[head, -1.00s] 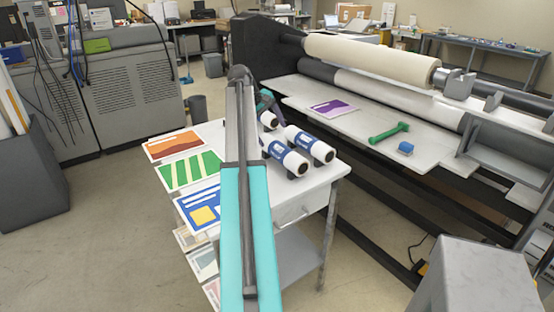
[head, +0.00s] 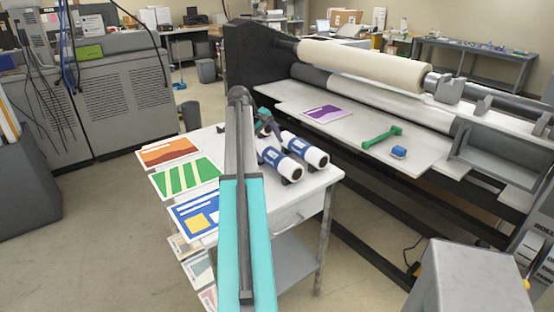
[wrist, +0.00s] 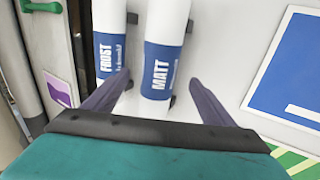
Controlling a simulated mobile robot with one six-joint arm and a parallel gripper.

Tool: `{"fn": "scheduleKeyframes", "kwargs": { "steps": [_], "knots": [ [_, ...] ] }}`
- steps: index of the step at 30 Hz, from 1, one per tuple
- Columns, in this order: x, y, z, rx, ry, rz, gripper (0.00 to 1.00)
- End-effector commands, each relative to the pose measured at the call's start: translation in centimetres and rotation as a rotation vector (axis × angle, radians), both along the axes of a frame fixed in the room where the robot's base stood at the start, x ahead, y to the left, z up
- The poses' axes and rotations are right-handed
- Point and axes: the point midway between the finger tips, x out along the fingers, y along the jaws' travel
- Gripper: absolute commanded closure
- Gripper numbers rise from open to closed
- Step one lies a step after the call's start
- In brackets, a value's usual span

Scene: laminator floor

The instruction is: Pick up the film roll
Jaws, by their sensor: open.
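Two white film rolls with blue labels lie side by side on the white cart (head: 315,185). The MATT roll (head: 281,163) is nearer the posters, and the FROST roll (head: 307,150) lies to its right. In the wrist view the MATT roll (wrist: 163,62) shows between my open fingers, and the FROST roll (wrist: 109,50) passes by the left finger. My gripper (wrist: 158,82) is open and empty, above the rolls' far part. In the head view my gripper (head: 264,123) is partly hidden behind my arm. Dark supports show beside the rolls.
Several posters (head: 187,178) lie on the cart's left side. Behind the cart stands the laminator with a large cream roll (head: 365,66); its table holds a purple sheet (head: 327,111), a green tool (head: 382,138) and a blue item (head: 398,152). A grey stand (head: 470,275) is at front right.

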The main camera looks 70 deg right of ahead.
Motion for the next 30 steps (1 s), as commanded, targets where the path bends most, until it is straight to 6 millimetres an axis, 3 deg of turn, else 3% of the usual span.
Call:
{"fn": "scheduleKeyframes", "kwargs": {
  "steps": [9,30],
  "knots": [
    [-0.9,-1.3,-2.9,0.001,0.000,-0.001,0.22],
    [-1.5,-2.0,-4.3,0.002,0.001,-0.003,0.22]
  ]
}}
